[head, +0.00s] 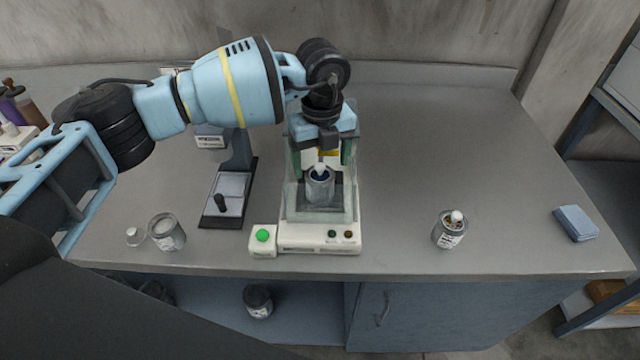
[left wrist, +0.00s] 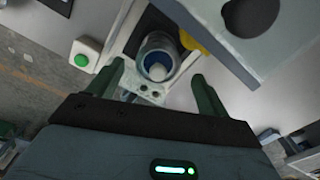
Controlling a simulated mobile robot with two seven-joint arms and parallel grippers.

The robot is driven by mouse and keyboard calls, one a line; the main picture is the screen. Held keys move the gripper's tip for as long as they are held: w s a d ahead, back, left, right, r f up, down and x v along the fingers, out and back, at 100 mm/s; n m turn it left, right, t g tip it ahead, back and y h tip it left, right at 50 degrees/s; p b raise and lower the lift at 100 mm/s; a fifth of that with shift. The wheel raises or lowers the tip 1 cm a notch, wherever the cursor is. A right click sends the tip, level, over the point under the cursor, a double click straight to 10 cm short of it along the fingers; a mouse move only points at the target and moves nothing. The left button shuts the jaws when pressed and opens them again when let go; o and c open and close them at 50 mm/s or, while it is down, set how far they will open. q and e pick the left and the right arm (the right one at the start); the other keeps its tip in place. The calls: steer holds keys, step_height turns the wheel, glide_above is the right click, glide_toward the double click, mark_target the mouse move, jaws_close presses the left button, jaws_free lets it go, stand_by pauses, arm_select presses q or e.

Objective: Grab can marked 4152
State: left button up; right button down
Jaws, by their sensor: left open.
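A metal can (head: 320,188) with blue contents and a white knob or stopper stands inside the white machine. It also shows in the left wrist view (left wrist: 157,58). My left gripper (head: 322,158) is open above this can, pointing down into the machine. In the left wrist view its green fingers (left wrist: 158,85) lie on either side of the can, with nothing held. Another can (head: 450,230) with a label and a white top stands at the right, and an open can (head: 166,232) stands at the left. I cannot read 4152 on any can.
The white machine (head: 305,243) has a green button (head: 262,235) at its front left. A stand with a grey plate (head: 229,187) is left of it. A blue block (head: 576,223) lies far right. A dark can (head: 258,301) sits on the lower shelf. The right bench is mostly clear.

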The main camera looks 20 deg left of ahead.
arm_select(q)
steer(key=shift+a+f, duration=0.15)
steer(key=shift+f, duration=2.4)
steer(key=c, duration=1.3)
steer(key=shift+o, duration=0.2)
step_height(320, 180, up, 18)
